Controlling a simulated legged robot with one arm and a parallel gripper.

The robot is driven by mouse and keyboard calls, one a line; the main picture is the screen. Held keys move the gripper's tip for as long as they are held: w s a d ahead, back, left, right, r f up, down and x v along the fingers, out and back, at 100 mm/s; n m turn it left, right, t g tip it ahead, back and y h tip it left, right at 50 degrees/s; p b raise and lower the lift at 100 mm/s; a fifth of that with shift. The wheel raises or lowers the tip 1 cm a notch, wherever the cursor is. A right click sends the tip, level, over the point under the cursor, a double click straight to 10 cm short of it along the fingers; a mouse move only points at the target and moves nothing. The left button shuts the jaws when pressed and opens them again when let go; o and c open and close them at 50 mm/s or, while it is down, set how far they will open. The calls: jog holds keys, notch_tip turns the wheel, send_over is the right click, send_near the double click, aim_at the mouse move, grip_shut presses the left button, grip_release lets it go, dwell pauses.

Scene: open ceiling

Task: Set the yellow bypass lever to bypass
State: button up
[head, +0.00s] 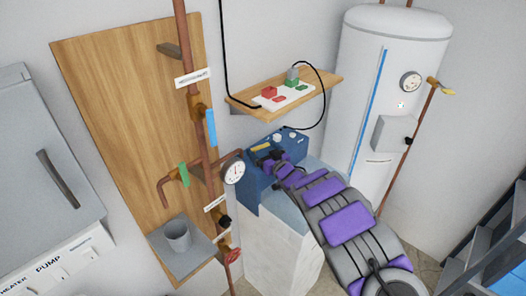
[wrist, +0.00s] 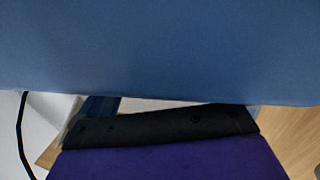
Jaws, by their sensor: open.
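A yellow bar (head: 261,147) lies on the upper face of a blue box (head: 250,190), beside small pale knobs; I cannot tell whether it is the bypass lever or how it is set. A small yellow handle (head: 441,86) also tops the copper pipe right of the white tank. My gripper (head: 262,160) is at the blue box, just below the yellow bar, and is open. My arm hides part of the box. In the wrist view a plain blue surface (wrist: 160,50) fills the upper half, close to a black gripper part; no lever shows there.
A wooden shelf (head: 236,102) with a power strip (head: 283,97) and black cables is above the box. Left are copper pipes with a gauge (head: 233,171), a blue handle (head: 211,128), a green handle (head: 183,175) and a red handwheel (head: 233,256). A white tank (head: 385,60) stands right.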

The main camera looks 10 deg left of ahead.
jog(key=shift+w, duration=0.15)
jog(key=shift+c, duration=0.3)
jog(key=shift+a, duration=0.1)
jog(key=c, duration=1.2)
